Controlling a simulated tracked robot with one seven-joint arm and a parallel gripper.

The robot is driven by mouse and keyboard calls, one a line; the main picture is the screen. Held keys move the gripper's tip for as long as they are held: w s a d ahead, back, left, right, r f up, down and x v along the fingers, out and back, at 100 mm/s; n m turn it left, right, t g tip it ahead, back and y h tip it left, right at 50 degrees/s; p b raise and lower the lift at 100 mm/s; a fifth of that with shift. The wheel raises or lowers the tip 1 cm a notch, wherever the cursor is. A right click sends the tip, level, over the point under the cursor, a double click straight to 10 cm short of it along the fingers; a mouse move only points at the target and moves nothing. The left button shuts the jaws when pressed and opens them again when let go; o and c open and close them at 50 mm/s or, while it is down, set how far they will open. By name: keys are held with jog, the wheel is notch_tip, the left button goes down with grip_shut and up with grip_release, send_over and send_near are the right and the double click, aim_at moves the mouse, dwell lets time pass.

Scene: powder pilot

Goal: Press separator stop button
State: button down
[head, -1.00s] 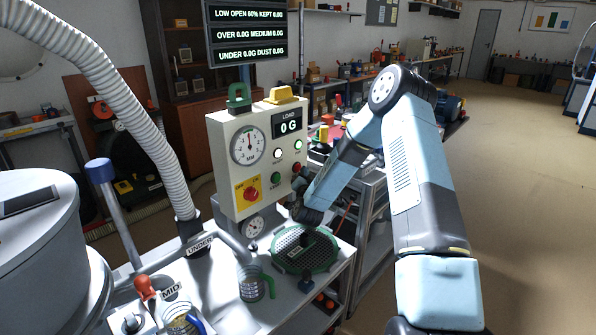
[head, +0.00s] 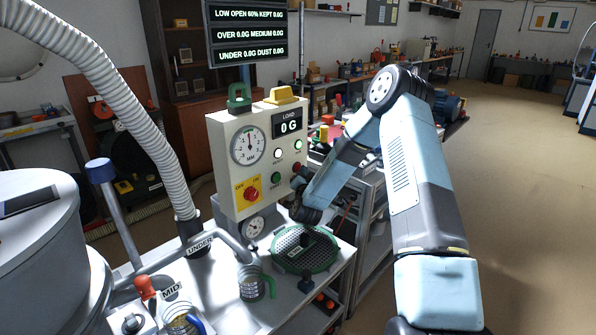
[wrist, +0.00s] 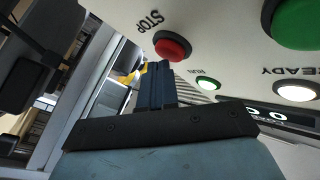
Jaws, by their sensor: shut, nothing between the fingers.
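The red stop button (wrist: 172,46) sits on the front of a pale control box, with the word STOP beside it in the wrist view. It also shows in the head view (head: 297,167), close to my gripper. My gripper (wrist: 158,68) is shut and empty, its dark blue fingertips close to the red button's edge. I cannot tell whether they touch it. In the head view, my wrist hangs in front of the box's lower right side and hides much of my gripper.
A green button (head: 276,178) and lit READY (wrist: 295,91) and RUN (wrist: 208,83) lamps share the panel. A red switch on a yellow plate (head: 248,194) is to the left. A green-rimmed sieve (head: 306,250) lies on the bench below my wrist.

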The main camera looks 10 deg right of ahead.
jog(key=shift+w+a, duration=0.15)
dwell(0.5)
jog(key=shift+s+d, duration=0.6)
jog(key=shift+s, duration=0.15)
jog(key=s+d, duration=0.3)
jog(key=s, duration=0.2)
jog(key=shift+d, duration=0.25)
jog(key=shift+w, duration=0.1)
dwell(0.5)
